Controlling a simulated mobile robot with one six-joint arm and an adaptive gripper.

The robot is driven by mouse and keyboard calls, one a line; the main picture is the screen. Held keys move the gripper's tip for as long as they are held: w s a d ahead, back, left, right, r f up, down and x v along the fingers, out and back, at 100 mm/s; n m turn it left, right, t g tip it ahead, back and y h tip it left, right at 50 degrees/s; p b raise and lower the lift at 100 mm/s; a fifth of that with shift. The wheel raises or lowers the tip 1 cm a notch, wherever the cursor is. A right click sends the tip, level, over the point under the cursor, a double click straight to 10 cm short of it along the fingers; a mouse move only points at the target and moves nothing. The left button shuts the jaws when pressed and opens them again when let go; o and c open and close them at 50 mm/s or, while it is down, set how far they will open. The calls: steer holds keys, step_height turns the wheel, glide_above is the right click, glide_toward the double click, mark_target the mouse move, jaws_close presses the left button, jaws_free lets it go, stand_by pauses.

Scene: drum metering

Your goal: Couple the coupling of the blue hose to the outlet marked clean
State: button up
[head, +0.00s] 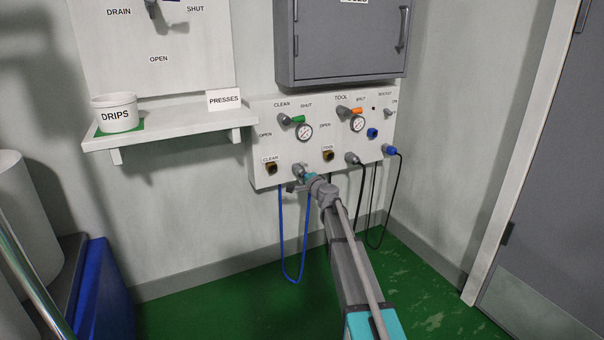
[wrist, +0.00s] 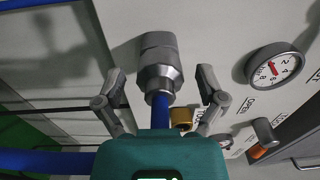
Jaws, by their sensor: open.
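The grey coupling (wrist: 160,62) of the blue hose (wrist: 161,114) shows in the wrist view, between the spread fingers of my gripper (wrist: 162,78). Gaps show on both sides, so the fingers do not appear to touch it. In the head view my gripper (head: 298,178) is at the lower part of the white panel and hides most of the coupling. The blue hose (head: 283,240) hangs below in a loop. The outlet marked clean (head: 271,169) is a brass fitting to the left of my gripper, with nothing on it.
The brass outlet marked tool (head: 328,156) is to the right. Gauges (head: 304,132) and valve levers (head: 298,119) sit above the outlets. Black hoses (head: 395,205) hang at the right. A shelf (head: 170,131) with a drips tub (head: 116,112) juts out left. A grey cabinet (head: 340,45) hangs above.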

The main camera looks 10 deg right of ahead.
jaws_close()
stand_by(0.5)
steer(key=shift+s+d, duration=0.1)
steer(key=shift+s, duration=0.15)
steer(key=shift+s+d, duration=0.25)
steer(key=shift+s, duration=0.45)
steer(key=shift+v, duration=1.35)
steer(key=shift+s+d, duration=0.1)
steer(key=shift+s, duration=0.25)
steer(key=shift+s+d, duration=0.15)
steer(key=shift+s, duration=0.2)
steer(key=shift+v, duration=1.95)
